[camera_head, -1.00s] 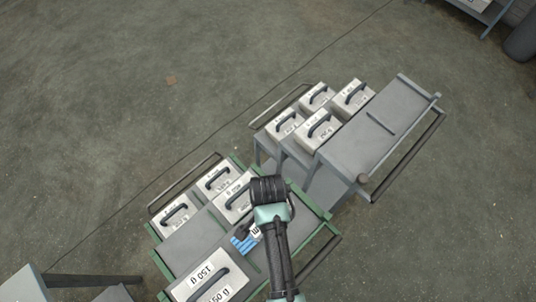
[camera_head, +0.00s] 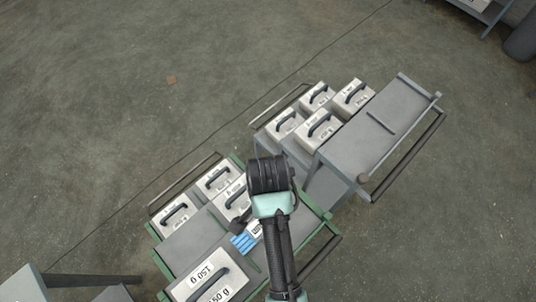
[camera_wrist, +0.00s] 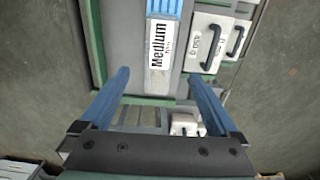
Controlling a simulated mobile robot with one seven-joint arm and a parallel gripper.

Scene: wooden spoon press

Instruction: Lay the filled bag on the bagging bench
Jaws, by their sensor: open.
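A flat blue-striped piece with a white label (camera_head: 243,244) lies on the green-edged bench (camera_head: 190,243). In the wrist view the label on this piece (camera_wrist: 160,42) reads "Medium". I cannot tell whether this is the filled bag. No other bag is clear in view. My gripper (camera_wrist: 158,75) is open, its two blue fingers spread apart with nothing seen between them. In the wrist view the blue piece lies beyond and between the fingertips. In the head view my arm mostly hides the gripper.
White boxes with dark handles (camera_head: 283,124) stand on a stepped grey cart, beside a grey table (camera_head: 385,118). More such boxes (camera_head: 174,210) stand on the green-edged bench, with a large one marked 150 g (camera_head: 205,273) in front. Open concrete floor lies beyond.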

